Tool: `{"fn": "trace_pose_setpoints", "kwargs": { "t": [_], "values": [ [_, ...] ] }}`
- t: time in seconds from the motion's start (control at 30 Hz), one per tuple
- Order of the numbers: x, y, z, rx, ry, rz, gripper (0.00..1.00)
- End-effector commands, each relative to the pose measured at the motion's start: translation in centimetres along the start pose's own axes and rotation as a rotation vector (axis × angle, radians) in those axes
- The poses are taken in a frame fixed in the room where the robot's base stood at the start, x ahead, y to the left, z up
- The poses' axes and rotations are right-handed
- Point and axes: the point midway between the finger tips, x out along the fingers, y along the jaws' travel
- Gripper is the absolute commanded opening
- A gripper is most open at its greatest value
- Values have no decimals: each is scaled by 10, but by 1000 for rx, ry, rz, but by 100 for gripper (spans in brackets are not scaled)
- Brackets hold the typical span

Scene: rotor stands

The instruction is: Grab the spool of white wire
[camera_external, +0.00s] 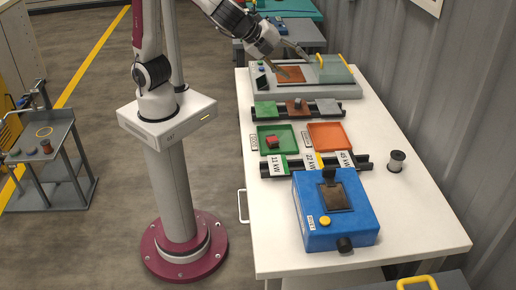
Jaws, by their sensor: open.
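The spool of white wire (397,162) stands upright on the right side of the white table, with dark ends and a pale winding. My gripper (296,62) is open and empty at the far end of the table, above a grey fixture with a brown-orange plate (289,74). The gripper is well away from the spool, farther back and to its left. The fingertips are small in this view.
A blue box (308,222) with a yellow button stands at the near end. A green tray (264,150) with a red part, an orange tray (342,138) and dark racks lie left of the spool. The table is bare around the spool.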

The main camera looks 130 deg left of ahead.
Motion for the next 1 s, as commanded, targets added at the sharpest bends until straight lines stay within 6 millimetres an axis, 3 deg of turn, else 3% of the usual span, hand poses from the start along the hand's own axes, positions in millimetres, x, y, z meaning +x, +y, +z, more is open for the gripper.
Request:
{"fn": "trace_pose_setpoints", "kwargs": {
  "t": [0.5,1.0],
  "values": [
    [95,-55,-53,406,-77,-156,50],
    [194,-70,-116,816,-120,-280,50]
  ]
}}
